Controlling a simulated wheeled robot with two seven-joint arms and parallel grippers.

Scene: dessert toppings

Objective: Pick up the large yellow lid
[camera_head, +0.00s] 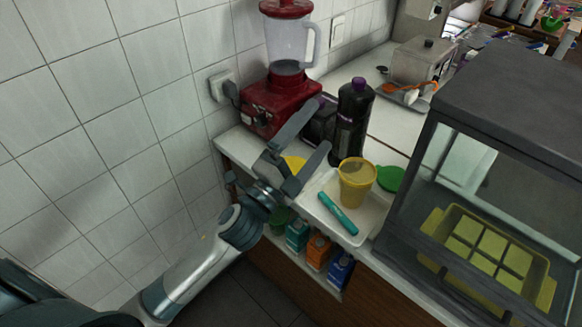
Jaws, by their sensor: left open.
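A yellow round piece (293,163), which looks like the yellow lid, lies on the white counter and is partly hidden behind my left gripper. My left gripper (317,126) is open and empty. Its two fingers spread above the counter and cross in front of the yellow lid in the picture; I cannot tell how high it is above it. My right gripper is not in view.
A yellow cup (357,184) and a teal tube (338,214) are on a white tray (367,220). A green lid (390,178) lies behind it. A dark bottle (350,125), red blender (272,105) and glass display case (500,150) crowd the counter. Cartons (318,250) stand below.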

